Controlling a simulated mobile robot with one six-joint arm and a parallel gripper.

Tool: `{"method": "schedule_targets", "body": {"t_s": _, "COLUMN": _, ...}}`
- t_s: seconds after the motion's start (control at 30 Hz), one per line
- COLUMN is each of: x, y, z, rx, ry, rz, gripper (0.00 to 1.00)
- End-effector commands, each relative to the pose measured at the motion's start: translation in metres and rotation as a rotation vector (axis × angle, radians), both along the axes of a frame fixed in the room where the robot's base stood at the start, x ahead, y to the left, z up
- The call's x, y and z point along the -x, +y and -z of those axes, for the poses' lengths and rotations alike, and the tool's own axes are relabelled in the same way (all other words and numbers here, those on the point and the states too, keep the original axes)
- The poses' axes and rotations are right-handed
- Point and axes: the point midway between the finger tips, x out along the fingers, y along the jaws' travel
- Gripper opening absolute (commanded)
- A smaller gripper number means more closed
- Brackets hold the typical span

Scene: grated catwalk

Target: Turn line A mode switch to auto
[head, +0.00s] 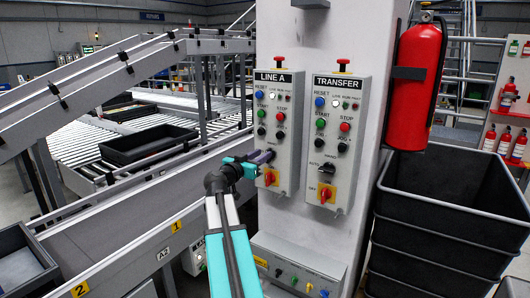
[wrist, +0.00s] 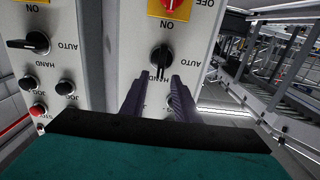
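The LINE A panel (head: 278,132) is a grey control box on the pale column. Its black mode switch (wrist: 161,58) shows in the wrist view, which is upside down. The knob's handle stands upright in line with the HAND label; the AUTO label (wrist: 201,46) is off to its right there. My gripper (head: 262,157) reaches the panel from the left and hides the switch in the head view. In the wrist view my gripper (wrist: 158,82) is open, its two dark fingers apart, with the tips just short of or beside the knob. I cannot tell whether they touch it.
The TRANSFER panel (head: 333,138) is close on the right, with its own black switch (head: 327,169). A red-and-yellow rotary switch (head: 270,178) sits below my gripper. A fire extinguisher (head: 417,85), stacked black crates (head: 440,215) and a conveyor (head: 110,225) flank the column.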

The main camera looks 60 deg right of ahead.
Motion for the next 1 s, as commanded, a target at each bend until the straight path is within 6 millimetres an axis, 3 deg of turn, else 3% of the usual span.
{"method": "schedule_targets", "body": {"t_s": 0.1, "x": 0.000, "y": -0.016, "z": -0.001, "rx": 0.000, "ry": 0.001, "rz": 0.001, "gripper": 0.28}}
{"method": "schedule_targets", "body": {"t_s": 0.3, "x": 0.000, "y": -0.031, "z": -0.001, "rx": 0.000, "ry": 0.000, "rz": 0.000, "gripper": 0.28}}
{"method": "schedule_targets", "body": {"t_s": 0.7, "x": 0.001, "y": -0.034, "z": 0.000, "rx": 0.000, "ry": 0.000, "rz": 0.000, "gripper": 0.28}}
{"method": "schedule_targets", "body": {"t_s": 0.87, "x": 0.001, "y": -0.034, "z": 0.000, "rx": 0.000, "ry": 0.000, "rz": 0.000, "gripper": 0.01}}
{"method": "schedule_targets", "body": {"t_s": 1.0, "x": 0.000, "y": -0.030, "z": 0.000, "rx": 0.000, "ry": 0.000, "rz": -0.002, "gripper": 0.00}}
